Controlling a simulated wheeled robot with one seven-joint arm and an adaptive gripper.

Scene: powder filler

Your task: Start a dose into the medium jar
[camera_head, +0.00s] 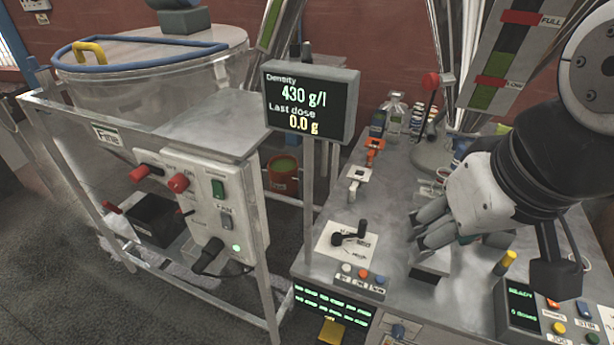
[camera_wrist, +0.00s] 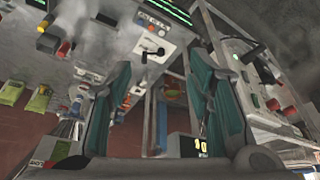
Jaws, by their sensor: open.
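My gripper (camera_head: 424,232) hangs over the right part of the metal bench in the head view, fingers apart and empty. Its two teal-padded fingers stand wide apart in the wrist view (camera_wrist: 162,80). Left of it, a black lever (camera_head: 350,238) sits on a white plate; it also shows in the wrist view (camera_wrist: 152,52). The display (camera_head: 309,104) reads density 430 g/l and last dose 0.0 g. I cannot pick out the medium jar for certain.
A control box (camera_head: 540,313) with a "READY" screen and coloured buttons stands at front right, near a yellow-topped stick (camera_head: 505,263). A switch panel (camera_head: 215,205) and large clear hopper (camera_head: 140,85) are at left.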

